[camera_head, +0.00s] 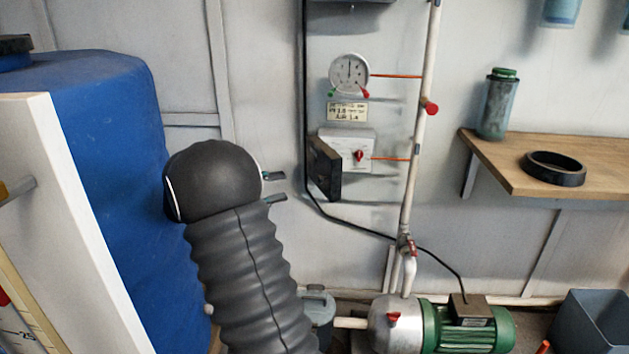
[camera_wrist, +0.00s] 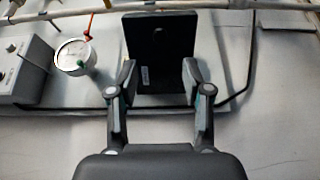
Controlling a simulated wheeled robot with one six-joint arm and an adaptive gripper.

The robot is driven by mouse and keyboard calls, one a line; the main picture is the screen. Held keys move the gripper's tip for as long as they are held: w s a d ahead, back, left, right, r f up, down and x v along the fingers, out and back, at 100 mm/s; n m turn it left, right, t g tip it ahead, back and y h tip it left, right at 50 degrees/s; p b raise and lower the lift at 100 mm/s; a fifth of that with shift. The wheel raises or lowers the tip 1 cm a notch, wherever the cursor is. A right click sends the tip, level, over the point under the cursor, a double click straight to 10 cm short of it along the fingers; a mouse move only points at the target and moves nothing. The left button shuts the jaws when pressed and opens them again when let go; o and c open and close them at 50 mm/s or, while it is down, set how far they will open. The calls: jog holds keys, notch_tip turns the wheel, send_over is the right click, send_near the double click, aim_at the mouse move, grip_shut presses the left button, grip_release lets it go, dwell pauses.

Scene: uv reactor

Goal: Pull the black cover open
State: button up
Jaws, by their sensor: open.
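The black cover (camera_head: 324,168) stands out from the left side of a white box (camera_head: 345,140) on the wall, with the box's front and red knob (camera_head: 359,155) showing. In the wrist view the cover (camera_wrist: 160,45) is a dark upright plate with a small hole and a pale label, seen beyond my fingertips. My gripper (camera_head: 284,187) is open and empty to the left of the cover, with a gap between them in the head view. In the wrist view its fingers (camera_wrist: 160,72) are spread on both sides of the cover's lower part; the white box is hidden there.
A round gauge (camera_head: 349,73) hangs above the box. A white pipe (camera_head: 420,130) runs on its right, and a black cable (camera_head: 350,223) passes below. A blue tank (camera_head: 110,150) is at left, a green pump (camera_head: 470,330) below, and a wooden shelf (camera_head: 520,170) at right.

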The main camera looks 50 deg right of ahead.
jog(key=x, duration=1)
jog(key=shift+p, duration=0.45)
jog(key=shift+d, duration=0.1)
grip_shut()
